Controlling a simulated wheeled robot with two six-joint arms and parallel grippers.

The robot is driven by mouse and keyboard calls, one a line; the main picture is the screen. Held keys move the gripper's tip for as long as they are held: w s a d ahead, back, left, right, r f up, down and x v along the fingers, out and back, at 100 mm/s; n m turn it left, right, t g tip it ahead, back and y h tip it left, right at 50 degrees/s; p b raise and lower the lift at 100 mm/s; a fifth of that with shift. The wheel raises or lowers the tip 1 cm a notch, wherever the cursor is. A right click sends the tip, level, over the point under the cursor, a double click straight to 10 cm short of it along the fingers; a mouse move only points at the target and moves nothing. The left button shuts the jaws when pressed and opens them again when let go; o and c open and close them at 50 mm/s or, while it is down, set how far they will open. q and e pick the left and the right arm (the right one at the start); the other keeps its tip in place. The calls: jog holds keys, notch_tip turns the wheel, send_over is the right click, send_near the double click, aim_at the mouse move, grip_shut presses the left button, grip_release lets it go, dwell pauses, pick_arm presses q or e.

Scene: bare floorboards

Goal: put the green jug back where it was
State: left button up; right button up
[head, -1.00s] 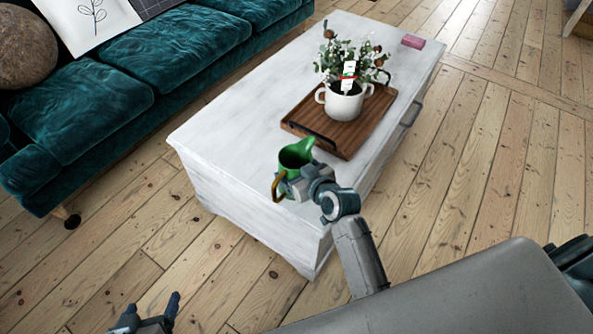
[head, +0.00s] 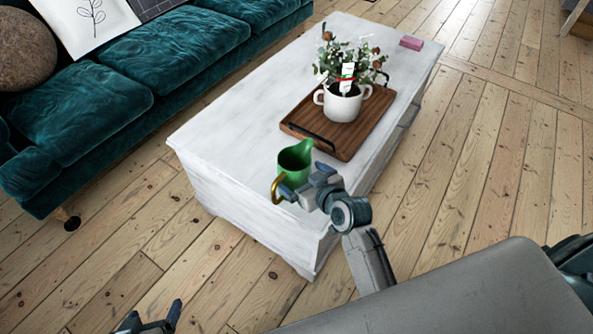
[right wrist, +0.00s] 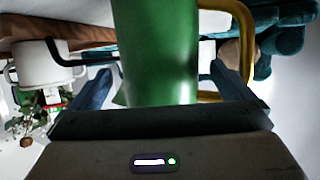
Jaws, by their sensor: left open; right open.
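The green jug (head: 293,167) with a yellow-brown handle stands upright on the near end of the white chest table (head: 232,138), in front of the wooden tray. My right gripper (head: 305,184) is open at the jug's near side. In the right wrist view the jug (right wrist: 155,50) fills the middle between the two spread fingers, with gaps on both sides; its handle (right wrist: 243,30) is at the right. My left gripper (head: 150,316) is open and empty at the bottom left, over the floor.
A wooden tray (head: 300,122) holds a white two-handled pot (head: 343,103) with a plant, close behind the jug. A pink block (head: 411,42) lies at the table's far end. A teal sofa (head: 150,80) runs along the left. The table's left part is bare.

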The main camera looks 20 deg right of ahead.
pick_arm(q)
jog(key=shift+s+a+r+g+p, duration=0.1)
jog(key=shift+a+r+g+p, duration=0.1)
jog(key=shift+r+g+p, duration=0.25)
pick_arm(e)
jog(key=s+d+m+g+h, duration=0.1)
jog(key=s+d+g, duration=0.1)
jog(key=s, duration=0.9)
jog(key=s+d+m+g, duration=0.1)
jog(key=s+d+g, duration=0.1)
jog(key=s, duration=0.9)
jog(key=shift+s+d+f+m+h, duration=0.35)
jog(key=shift+d+f+m+h, duration=0.05)
jog(key=shift+d, duration=0.15)
pick_arm(q)
jog(key=shift+f, duration=0.1)
